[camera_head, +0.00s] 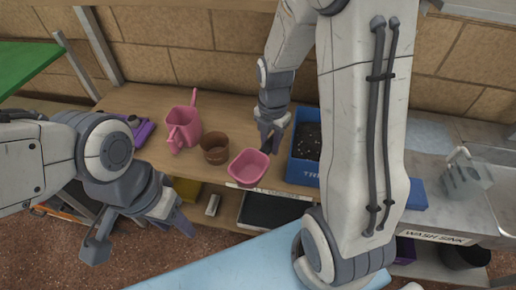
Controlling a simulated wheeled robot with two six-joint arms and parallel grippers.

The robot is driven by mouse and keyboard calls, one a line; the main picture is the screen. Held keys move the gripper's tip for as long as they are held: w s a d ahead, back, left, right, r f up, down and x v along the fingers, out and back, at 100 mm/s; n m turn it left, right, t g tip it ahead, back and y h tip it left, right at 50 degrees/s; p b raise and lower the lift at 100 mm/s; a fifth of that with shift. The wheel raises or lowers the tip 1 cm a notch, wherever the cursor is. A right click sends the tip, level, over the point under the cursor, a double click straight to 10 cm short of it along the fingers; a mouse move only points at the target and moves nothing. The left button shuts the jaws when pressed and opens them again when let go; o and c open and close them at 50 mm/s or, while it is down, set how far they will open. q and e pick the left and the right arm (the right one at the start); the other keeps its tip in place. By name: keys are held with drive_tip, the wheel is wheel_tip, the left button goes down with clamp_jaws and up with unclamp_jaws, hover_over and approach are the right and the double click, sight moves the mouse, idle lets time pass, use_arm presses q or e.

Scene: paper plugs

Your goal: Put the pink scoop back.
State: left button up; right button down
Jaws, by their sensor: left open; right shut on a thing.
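The pink scoop (249,168) is at the front edge of the wooden bench, its open hollow facing up. My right gripper (270,146) is just behind the scoop and shut on it at its far end. The grip itself is small and partly hidden by the fingers. I cannot tell whether the scoop touches the bench. My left gripper (140,238) is open and empty, in front of the bench at the lower left.
A brown pot (215,149) stands just left of the scoop, with a pink watering can (184,127) beyond it. A blue bin (304,170) of dark soil stands to the right. A grey watering can (465,174) is by the wash sink. A black tray (268,212) lies below.

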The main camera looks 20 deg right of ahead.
use_arm(q)
wheel_tip(320, 180, down, 5)
drive_tip(key=b, duration=0.4)
use_arm(e)
drive_tip(key=f, duration=0.7)
drive_tip(key=shift+w+d, duration=0.1)
drive_tip(key=shift+w, duration=0.25)
drive_tip(key=w+d+p, duration=0.1)
drive_tip(key=w+d, duration=0.2)
drive_tip(key=w, duration=0.2)
drive_tip(key=w+d+p, duration=0.1)
drive_tip(key=w+d, duration=0.2)
drive_tip(key=w, duration=0.1)
drive_tip(key=w+d+p, duration=0.1)
drive_tip(key=w+d, duration=0.3)
drive_tip(key=w, duration=0.1)
drive_tip(key=shift+w, duration=0.35)
wheel_tip(320, 180, down, 3)
drive_tip(key=shift+r+p, duration=0.1)
drive_tip(key=shift+p, duration=0.5)
use_arm(q)
drive_tip(key=r, duration=0.4)
drive_tip(key=shift+w+d+r, duration=0.1)
drive_tip(key=shift+w+r, duration=0.05)
drive_tip(key=shift+w, duration=0.15)
use_arm(e)
drive_tip(key=shift+f, duration=0.35)
